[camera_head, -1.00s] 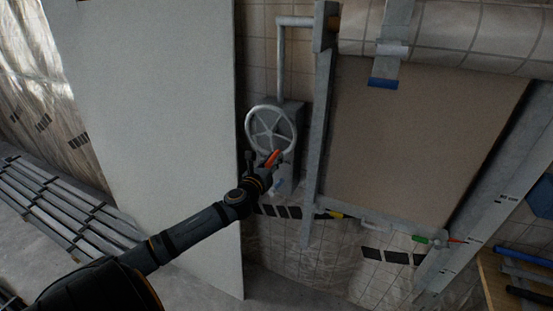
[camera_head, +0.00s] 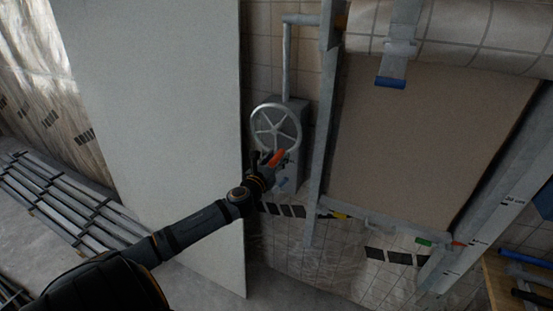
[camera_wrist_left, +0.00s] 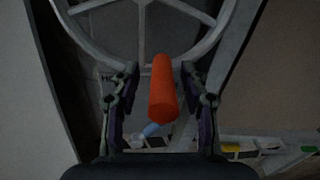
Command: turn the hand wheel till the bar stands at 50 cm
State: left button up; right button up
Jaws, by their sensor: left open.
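The grey spoked hand wheel (camera_head: 257,117) is on a grey box on the tiled wall. It also shows at the top of the left wrist view (camera_wrist_left: 226,18). Its orange-red handle (camera_head: 278,156) is at the lower part of the rim. My left gripper (camera_head: 267,160) is open at the handle. In the left wrist view the handle (camera_wrist_left: 162,90) stands between the two spread fingers, with gaps on both sides. The bar (camera_head: 385,224) crosses below the brown panel. My right gripper is not in view.
A large pale board (camera_head: 155,130) stands close to the left of the wheel, behind my left arm. A metal rail (camera_head: 322,150) is just right of the wheel. The scale rail (camera_head: 485,225) slopes at the right. Metal profiles (camera_head: 65,205) lie on the floor at left.

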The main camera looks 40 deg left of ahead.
pick_arm(q)
jog(key=shift+r, duration=0.25)
notch_tip(320, 180, up, 10)
jog(key=shift+f, duration=0.2)
